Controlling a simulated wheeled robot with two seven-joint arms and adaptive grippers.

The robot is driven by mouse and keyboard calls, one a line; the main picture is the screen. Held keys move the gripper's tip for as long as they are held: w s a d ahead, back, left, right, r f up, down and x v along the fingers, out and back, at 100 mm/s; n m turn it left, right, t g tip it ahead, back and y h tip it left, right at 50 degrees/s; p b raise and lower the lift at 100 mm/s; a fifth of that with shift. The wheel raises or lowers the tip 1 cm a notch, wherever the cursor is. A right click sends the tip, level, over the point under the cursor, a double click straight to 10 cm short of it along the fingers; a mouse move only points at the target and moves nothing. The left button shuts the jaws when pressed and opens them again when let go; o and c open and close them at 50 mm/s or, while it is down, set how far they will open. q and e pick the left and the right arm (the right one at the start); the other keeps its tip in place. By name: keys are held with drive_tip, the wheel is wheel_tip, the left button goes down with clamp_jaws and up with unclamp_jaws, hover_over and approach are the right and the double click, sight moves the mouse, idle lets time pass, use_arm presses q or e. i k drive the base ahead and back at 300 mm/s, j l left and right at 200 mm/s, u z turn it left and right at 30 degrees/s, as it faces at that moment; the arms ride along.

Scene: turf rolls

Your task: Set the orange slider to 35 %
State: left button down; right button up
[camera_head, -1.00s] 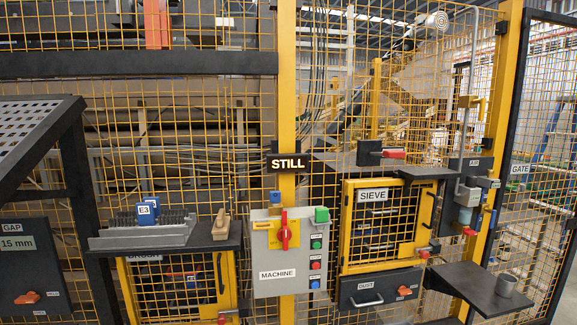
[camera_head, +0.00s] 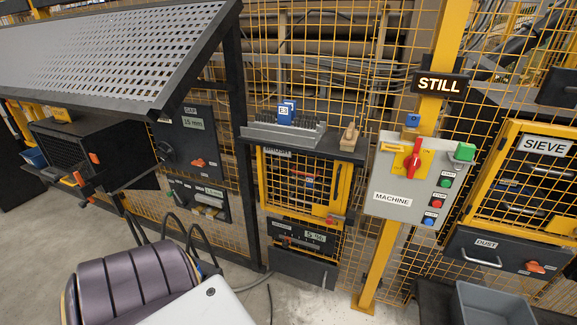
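A dark panel (camera_head: 300,238) sits low under the brush cabinet in the head view. It has a small pale display (camera_head: 316,236) that seems to read about 5 %. A slot with small marks runs left of the display, but an orange slider knob there is too small to make out surely. A second low panel (camera_head: 200,200), to the left under the gap panel, has a pale label and small controls. Neither of my grippers is in view.
The gap panel (camera_head: 185,135) reads 15 mm and has an orange handle (camera_head: 198,163). The grey machine box (camera_head: 405,185) has a red switch and buttons. A grey bin (camera_head: 490,305) stands at lower right. Hoses (camera_head: 195,240) rise from the floor at left. Floor shows before the low panels.

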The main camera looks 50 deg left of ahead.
sight(285, 244)
drive_tip(key=u, duration=1.45)
